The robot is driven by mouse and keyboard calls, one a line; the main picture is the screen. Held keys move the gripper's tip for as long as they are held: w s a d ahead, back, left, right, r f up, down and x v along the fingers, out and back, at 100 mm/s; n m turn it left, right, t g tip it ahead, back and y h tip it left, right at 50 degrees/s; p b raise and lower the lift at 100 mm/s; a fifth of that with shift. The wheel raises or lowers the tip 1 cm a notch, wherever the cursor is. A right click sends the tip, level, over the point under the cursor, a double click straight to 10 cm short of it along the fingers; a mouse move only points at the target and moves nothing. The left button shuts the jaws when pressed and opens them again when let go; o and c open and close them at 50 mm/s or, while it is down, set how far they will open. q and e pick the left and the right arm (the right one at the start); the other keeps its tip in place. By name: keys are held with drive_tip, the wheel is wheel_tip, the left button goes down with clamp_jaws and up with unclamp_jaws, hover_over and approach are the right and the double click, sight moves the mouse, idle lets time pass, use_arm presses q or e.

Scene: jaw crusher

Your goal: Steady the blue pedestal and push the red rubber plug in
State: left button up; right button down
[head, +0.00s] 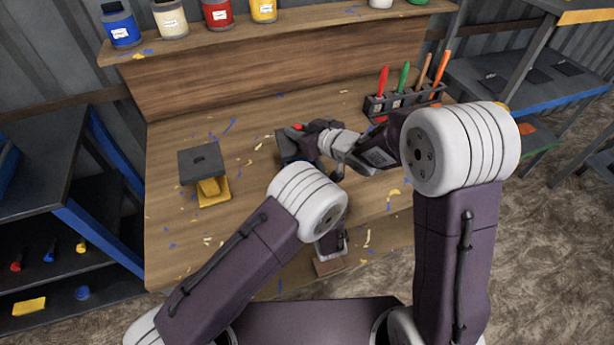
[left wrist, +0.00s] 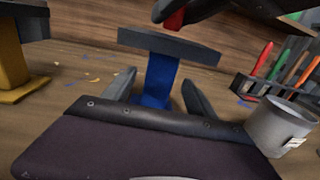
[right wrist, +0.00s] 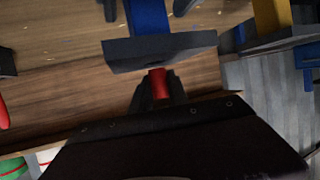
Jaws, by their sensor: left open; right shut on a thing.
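The blue pedestal (left wrist: 160,80) stands on the bench under a dark top plate (left wrist: 170,45); in the head view that plate (head: 285,147) is partly covered by my right gripper. My left gripper (left wrist: 157,82) is open, its fingers on either side of the blue column with gaps showing. In the head view it is mostly hidden behind my left arm. My right gripper (right wrist: 160,82) is shut on the red rubber plug (right wrist: 160,86). The plug (left wrist: 175,18) is just above the plate; whether it touches is unclear. The plate's hole is hidden.
A yellow pedestal (head: 212,192) with a dark holed plate stands to the left. A rack (head: 404,101) of coloured-handled tools is at the back right. A grey labelled cup (left wrist: 279,127) shows in the left wrist view. Shavings litter the bench (head: 240,190).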

use_arm(q)
drive_tip(key=x, duration=0.6)
drive_tip(key=shift+w+a, duration=0.15)
drive_tip(key=shift+w, duration=0.2)
clamp_jaws()
idle(1.2)
